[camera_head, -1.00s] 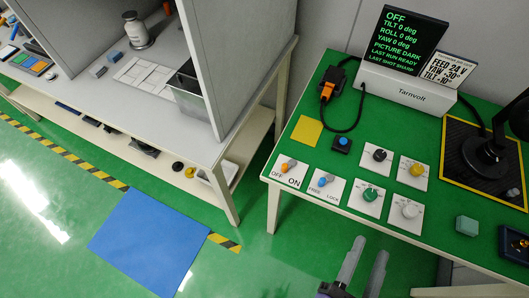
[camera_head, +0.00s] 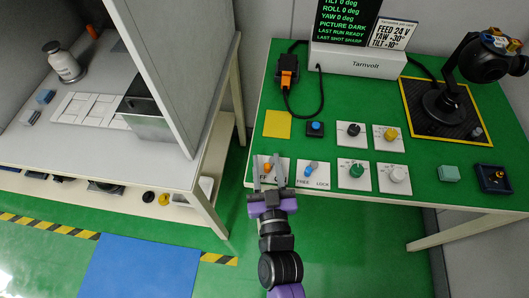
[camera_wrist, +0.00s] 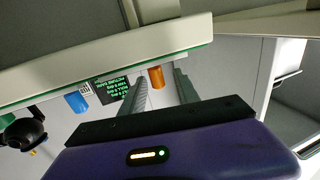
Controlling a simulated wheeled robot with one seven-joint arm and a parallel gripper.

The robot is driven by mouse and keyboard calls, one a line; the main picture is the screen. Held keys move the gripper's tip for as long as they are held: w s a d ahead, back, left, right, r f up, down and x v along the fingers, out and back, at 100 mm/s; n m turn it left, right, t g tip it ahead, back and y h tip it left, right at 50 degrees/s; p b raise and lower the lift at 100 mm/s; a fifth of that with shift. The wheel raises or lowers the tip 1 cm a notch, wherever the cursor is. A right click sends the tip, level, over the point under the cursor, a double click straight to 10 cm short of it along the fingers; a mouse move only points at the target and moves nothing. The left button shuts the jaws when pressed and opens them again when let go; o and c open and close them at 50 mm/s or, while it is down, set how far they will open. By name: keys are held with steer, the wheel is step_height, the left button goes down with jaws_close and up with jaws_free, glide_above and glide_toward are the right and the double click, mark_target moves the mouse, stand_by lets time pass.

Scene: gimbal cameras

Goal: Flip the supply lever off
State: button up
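The supply lever has an orange handle (camera_head: 267,167) and stands on a white OFF/ON plate (camera_head: 288,163) at the front left of the green bench. In the wrist view its orange handle (camera_wrist: 157,78) shows between my two fingers, with a gap visible on each side. My gripper (camera_head: 268,172) is open, and its fingers reach over the plate from the front edge and partly hide the lever and lettering. The fingers also show in the wrist view (camera_wrist: 160,92). I cannot tell whether either finger touches the lever, nor which way it leans.
A blue FREE/LOCK lever (camera_head: 309,169) stands just right of my gripper. Several knobs, including a green one (camera_head: 356,171), lie further right. A yellow square (camera_head: 277,123) and a blue button (camera_head: 316,127) lie behind. The Tarnvolt console (camera_head: 362,63) stands at the back.

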steer(key=shift+x, duration=1.4)
steer(key=shift+d, duration=0.1)
jaws_close()
